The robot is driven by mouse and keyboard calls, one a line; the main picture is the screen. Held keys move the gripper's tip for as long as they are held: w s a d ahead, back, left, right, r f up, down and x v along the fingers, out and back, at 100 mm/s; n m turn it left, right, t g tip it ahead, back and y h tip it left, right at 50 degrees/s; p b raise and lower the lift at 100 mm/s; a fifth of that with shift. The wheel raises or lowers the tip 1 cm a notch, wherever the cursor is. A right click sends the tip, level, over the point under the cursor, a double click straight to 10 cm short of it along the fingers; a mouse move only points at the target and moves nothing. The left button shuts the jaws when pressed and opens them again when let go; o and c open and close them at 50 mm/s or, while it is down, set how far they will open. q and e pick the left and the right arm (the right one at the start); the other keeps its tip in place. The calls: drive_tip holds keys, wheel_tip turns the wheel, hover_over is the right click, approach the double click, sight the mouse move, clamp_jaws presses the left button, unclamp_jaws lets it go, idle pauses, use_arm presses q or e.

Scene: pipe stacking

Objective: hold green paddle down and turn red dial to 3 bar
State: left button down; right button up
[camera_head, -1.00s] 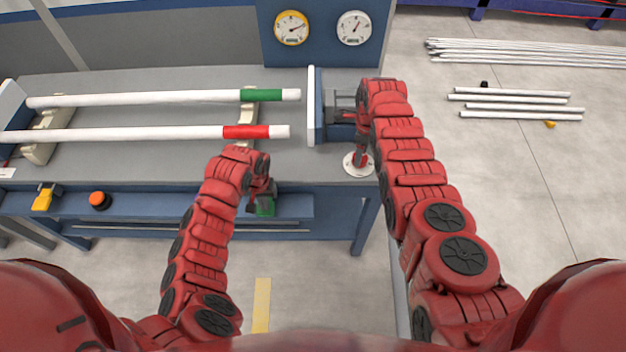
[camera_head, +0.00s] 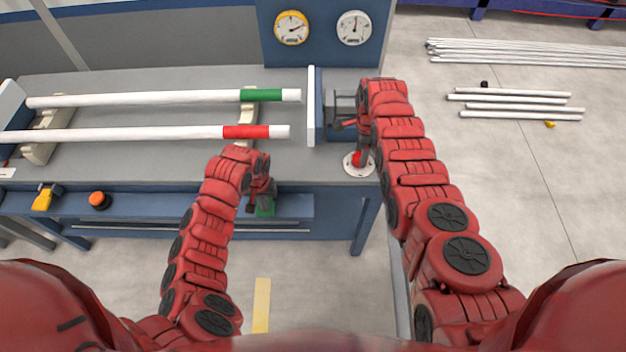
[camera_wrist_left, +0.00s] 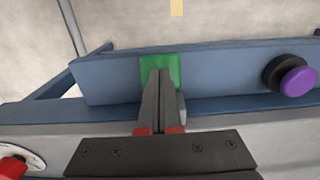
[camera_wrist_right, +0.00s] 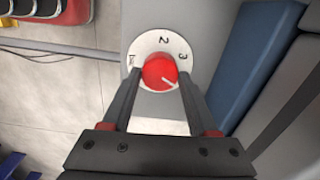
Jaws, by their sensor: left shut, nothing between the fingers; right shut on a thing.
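The green paddle (camera_head: 265,207) is at the front edge of the bench, and it also shows in the left wrist view (camera_wrist_left: 176,66). My left gripper (camera_wrist_left: 158,75) is shut and empty, its fingertips over the paddle and seemingly against it. The red dial (camera_wrist_right: 158,72) sits on a round white plate marked 1, 2 and 3. Its white mark points to the lower right, past the 3 as seen in the right wrist view. My right gripper (camera_wrist_right: 158,78) is shut on the dial, one finger on each side. In the head view the dial (camera_head: 357,158) is partly hidden by that gripper.
A yellow-rimmed gauge (camera_head: 291,28) and a white gauge (camera_head: 354,28) hang on the blue panel. Two white pipes with green (camera_head: 262,95) and red (camera_head: 246,132) bands lie on supports. An orange button (camera_head: 99,200) and a yellow part (camera_head: 46,196) are on the front ledge.

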use_arm(q)
drive_tip(key=shift+f, duration=0.15)
use_arm(e)
drive_tip(key=shift+n, duration=0.7)
drive_tip(key=n, duration=0.3)
drive_tip(key=shift+n, duration=0.3)
use_arm(q)
drive_tip(key=shift+r, duration=2.1)
